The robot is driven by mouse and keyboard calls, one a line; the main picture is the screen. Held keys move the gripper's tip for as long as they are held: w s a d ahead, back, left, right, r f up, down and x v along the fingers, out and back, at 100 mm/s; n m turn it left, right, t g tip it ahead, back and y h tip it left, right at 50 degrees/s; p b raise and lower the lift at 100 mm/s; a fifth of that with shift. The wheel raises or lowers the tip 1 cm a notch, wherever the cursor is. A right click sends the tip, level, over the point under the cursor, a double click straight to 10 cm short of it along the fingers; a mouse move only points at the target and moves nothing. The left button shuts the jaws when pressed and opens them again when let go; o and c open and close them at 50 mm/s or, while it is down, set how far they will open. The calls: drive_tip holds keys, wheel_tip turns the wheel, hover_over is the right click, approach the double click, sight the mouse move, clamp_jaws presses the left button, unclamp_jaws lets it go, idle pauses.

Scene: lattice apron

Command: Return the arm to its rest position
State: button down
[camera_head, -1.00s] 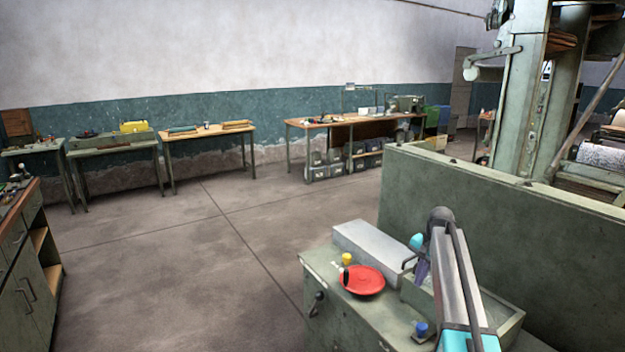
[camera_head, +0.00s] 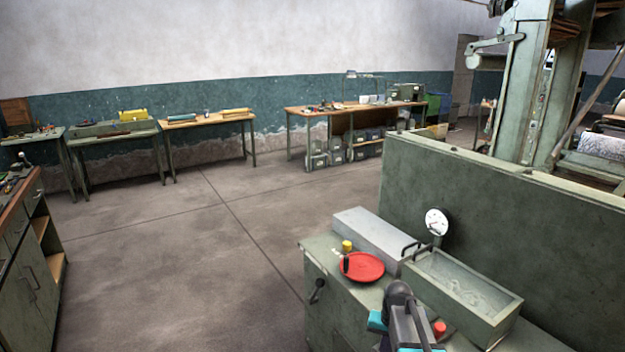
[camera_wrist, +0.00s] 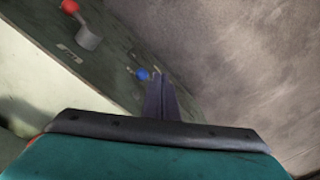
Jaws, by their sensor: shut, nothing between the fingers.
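My gripper (camera_wrist: 160,80) shows in the wrist view as two dark fingers pressed together with nothing between them. It points down past the edge of a green bench top, with bare floor beyond. A blue knob (camera_wrist: 142,73) appears just left of the fingertips; I cannot tell whether they touch. In the head view my arm is folded low at the bottom centre, in front of the green machine bench (camera_head: 335,310). The fingers are hidden there.
On the bench are a red dish (camera_head: 362,267), a yellow knob (camera_head: 347,245), a red knob (camera_head: 438,328), a grey block (camera_head: 375,236) and an open trough (camera_head: 505,308). A dial gauge (camera_head: 437,222) stands behind the trough. Open floor (camera_head: 180,260) lies to the left.

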drive_tip(key=s+a+f+n, duration=0.2)
drive_tip(key=s+a+f, duration=0.1)
drive_tip(key=s, duration=0.4)
drive_tip(key=s+a+f+n, duration=0.2)
drive_tip(key=s+f, duration=0.1)
drive_tip(key=s, duration=0.4)
drive_tip(key=s+f+g+b, duration=0.6)
drive_tip(key=s+f, duration=1.8)
drive_tip(key=s, duration=0.1)
drive_tip(key=shift+f+b, duration=0.3)
drive_tip(key=shift+b, duration=0.05)
